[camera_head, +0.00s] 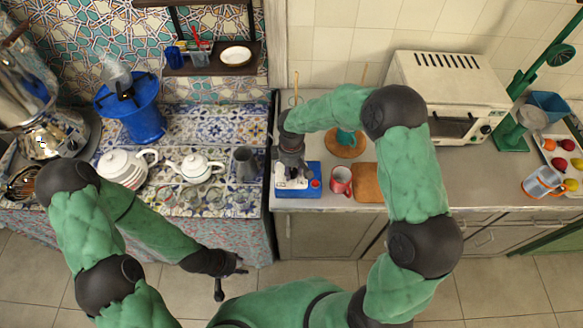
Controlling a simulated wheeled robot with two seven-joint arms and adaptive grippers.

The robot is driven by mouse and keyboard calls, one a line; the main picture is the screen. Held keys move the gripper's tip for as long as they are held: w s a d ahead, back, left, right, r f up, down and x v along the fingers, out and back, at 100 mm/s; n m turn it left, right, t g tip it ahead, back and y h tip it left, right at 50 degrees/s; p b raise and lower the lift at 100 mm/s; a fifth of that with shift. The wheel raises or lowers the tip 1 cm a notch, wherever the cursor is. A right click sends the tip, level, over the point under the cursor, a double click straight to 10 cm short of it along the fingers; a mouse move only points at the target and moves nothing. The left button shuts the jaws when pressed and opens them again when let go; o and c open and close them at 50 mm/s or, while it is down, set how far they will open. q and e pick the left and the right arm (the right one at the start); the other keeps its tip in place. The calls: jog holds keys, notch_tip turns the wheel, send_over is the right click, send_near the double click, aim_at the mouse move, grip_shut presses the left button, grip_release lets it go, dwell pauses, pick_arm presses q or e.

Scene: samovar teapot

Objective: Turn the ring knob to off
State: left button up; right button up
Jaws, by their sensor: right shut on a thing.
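A small blue-and-white device (297,189) sits near the front edge of the grey counter, just right of the gap between the two worktops. A small round red part (315,184) shows on its right side. My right gripper (292,174) reaches down onto the device from above and is shut on a part of it. The gripper hides that part, so I cannot tell whether it is the ring knob or how it is turned. My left gripper (231,276) is open and empty, low over the floor in front of the tiled worktop.
A red mug (341,180) and a wooden board (368,183) stand close right of the device. A white toaster oven (450,85) is behind. On the tiled worktop are a white teapot (195,166), a grey jug (245,162), stacked white dishes (122,168) and a samovar (40,120).

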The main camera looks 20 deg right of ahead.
aim_at(292, 171)
dwell(0.4)
jog(key=o, duration=1.2)
jog(key=shift+c, duration=0.2)
notch_tip(292, 171, up, 12)
jog(key=shift+f, duration=0.1)
